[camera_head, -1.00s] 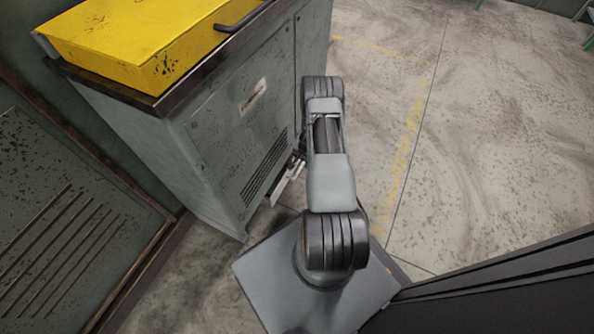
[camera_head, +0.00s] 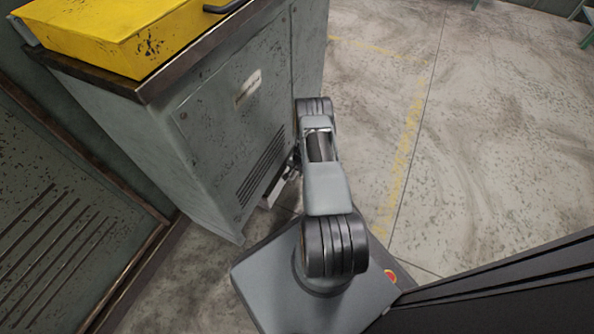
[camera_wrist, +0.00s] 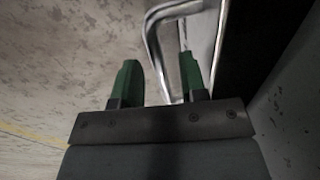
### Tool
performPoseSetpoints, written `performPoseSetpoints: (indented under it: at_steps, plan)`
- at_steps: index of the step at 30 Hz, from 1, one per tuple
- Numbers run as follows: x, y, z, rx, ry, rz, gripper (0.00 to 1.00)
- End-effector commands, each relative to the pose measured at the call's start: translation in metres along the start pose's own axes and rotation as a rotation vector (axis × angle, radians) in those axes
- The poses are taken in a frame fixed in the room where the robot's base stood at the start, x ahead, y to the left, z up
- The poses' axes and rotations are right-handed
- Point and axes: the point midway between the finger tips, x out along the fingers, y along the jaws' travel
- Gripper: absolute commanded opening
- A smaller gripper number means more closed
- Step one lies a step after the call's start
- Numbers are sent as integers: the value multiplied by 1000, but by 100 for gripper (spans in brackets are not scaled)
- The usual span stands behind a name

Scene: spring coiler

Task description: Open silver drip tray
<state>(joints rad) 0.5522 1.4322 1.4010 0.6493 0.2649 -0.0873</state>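The silver drip tray (camera_wrist: 203,35) shows in the wrist view at the upper right, with a bent metal bar handle (camera_wrist: 155,45) on its left side. In the head view a small light piece of the tray (camera_head: 271,197) shows low at the cabinet's front; my arm hides part of it. My gripper (camera_wrist: 158,62) has two green fingers standing apart. The handle runs between them, nearer the right finger. I cannot tell whether that finger touches it. The gripper itself is mostly hidden in the head view.
The grey cabinet (camera_head: 225,125) with a vent stands left of my arm, a yellow box (camera_head: 110,35) on its top. A slatted dark panel (camera_head: 60,225) is at the left. The floor (camera_head: 480,130) on the right is clear.

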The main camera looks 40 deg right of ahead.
Motion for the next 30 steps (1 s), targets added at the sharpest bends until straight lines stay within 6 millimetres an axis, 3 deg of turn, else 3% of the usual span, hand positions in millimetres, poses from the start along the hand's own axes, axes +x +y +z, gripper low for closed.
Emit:
performPoseSetpoints:
  at_steps: [13,30]
  plan:
    - [0,0,0,0,0,0,0]
    - [-2,4,6,-19,-4,1,0]
